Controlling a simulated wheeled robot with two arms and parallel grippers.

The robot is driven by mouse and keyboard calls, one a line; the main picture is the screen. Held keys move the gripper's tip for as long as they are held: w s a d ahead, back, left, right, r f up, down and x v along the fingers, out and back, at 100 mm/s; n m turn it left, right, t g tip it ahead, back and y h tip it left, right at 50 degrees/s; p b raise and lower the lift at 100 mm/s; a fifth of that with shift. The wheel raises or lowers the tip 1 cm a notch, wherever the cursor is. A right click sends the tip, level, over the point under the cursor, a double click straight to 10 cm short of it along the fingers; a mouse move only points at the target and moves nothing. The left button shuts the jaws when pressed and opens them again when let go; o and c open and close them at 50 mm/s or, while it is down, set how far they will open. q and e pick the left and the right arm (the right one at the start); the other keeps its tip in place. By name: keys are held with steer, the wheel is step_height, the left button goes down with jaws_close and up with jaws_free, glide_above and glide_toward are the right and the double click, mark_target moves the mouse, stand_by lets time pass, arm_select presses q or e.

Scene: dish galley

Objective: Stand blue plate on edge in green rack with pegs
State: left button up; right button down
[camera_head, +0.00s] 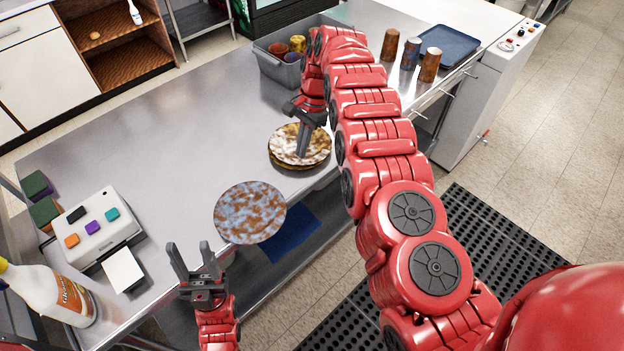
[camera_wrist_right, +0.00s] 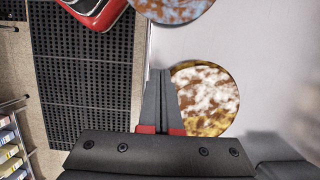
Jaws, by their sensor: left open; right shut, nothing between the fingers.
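The blue plate (camera_head: 250,212), pale blue with rusty brown stains, lies flat at the counter's front edge and seems to overhang it slightly. Part of it shows at the top of the right wrist view (camera_wrist_right: 175,7). My left gripper (camera_head: 193,256) is open and empty, to the left of and nearer than the blue plate, apart from it. My right gripper (camera_head: 303,154) is shut and empty, over or beside a brown-stained white plate with a yellowish rim (camera_head: 285,148). Its closed fingertips (camera_wrist_right: 160,72) show beside that plate (camera_wrist_right: 207,95). I see no green rack with pegs in these views.
A grey tub (camera_head: 272,68) holds several cups. Three brownish cups (camera_head: 410,53) and a blue tray (camera_head: 449,45) stand at the back right. A white device with coloured buttons (camera_head: 101,228), sponges (camera_head: 38,186) and a spray bottle (camera_head: 52,296) are at left. The counter's middle is clear.

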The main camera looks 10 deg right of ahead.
mark_target(278, 191)
steer(key=p+x, duration=0.2)
steer(key=x, duration=0.7)
steer(key=shift+f+p, duration=0.3)
steer(key=shift+p, duration=0.05)
steer(key=a+p, duration=0.1)
steer(key=s+p, duration=0.1)
steer(key=p, duration=0.1)
steer(key=shift+s+a+r, duration=0.2)
steer(key=shift+a, duration=0.2)
steer(key=shift+s+a+f+p, duration=0.15)
steer(key=shift+s+a+p, duration=0.1)
steer(key=shift+a+p, duration=0.15)
steer(key=shift+s+a+f+p, duration=0.1)
steer(key=shift+s+a+p, duration=0.2)
steer(key=shift+a, duration=0.15)
steer(key=shift+s+a, duration=0.5)
steer(key=shift+a, duration=0.15)
